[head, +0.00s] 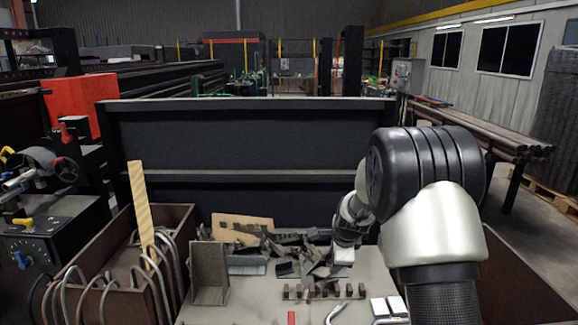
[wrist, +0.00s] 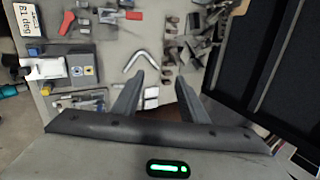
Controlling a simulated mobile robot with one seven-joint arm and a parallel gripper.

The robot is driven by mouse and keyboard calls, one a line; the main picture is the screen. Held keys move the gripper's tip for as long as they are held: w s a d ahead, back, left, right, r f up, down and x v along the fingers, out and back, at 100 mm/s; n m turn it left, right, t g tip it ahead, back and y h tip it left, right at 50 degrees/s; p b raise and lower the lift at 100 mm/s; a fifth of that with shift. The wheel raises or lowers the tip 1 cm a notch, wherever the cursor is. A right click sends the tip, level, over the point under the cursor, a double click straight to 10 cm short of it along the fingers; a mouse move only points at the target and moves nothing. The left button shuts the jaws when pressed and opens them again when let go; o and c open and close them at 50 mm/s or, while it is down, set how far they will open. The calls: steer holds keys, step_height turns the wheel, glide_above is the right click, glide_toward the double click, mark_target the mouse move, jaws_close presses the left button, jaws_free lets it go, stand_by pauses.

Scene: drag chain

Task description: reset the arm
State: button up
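My arm reaches in from the right of the head view and bends down over the workbench (head: 255,308). In the head view the fingertips are hidden behind or below the arm's white wrist part. In the wrist view my gripper (wrist: 158,92) has its two dark fingers apart, with a clear gap between them. Nothing is held between the fingers. The bench top lies below them, with a bent metal rod (wrist: 140,62) just beyond the fingertips and small white blocks (wrist: 151,98) in line with the gap.
A dark heap of metal pieces (head: 290,255) lies at the back of the bench before a tall black panel (head: 250,140). A brown bin (head: 100,265) with curved rods stands at left. A red-handled tool (wrist: 67,22) lies on the bench.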

steer(key=s+r+n, duration=0.9)
steer(key=s+r, duration=0.8)
steer(key=r, duration=0.1)
steer(key=s+r+n, duration=0.3)
steer(key=s+n, duration=0.7)
steer(key=s, duration=1.2)
step_height(320, 180, up, 18)
steer(key=p, duration=1.8)
steer(key=shift+d+f+h, duration=0.2)
steer(key=shift+d+h, duration=0.1)
steer(key=shift+d, duration=0.05)
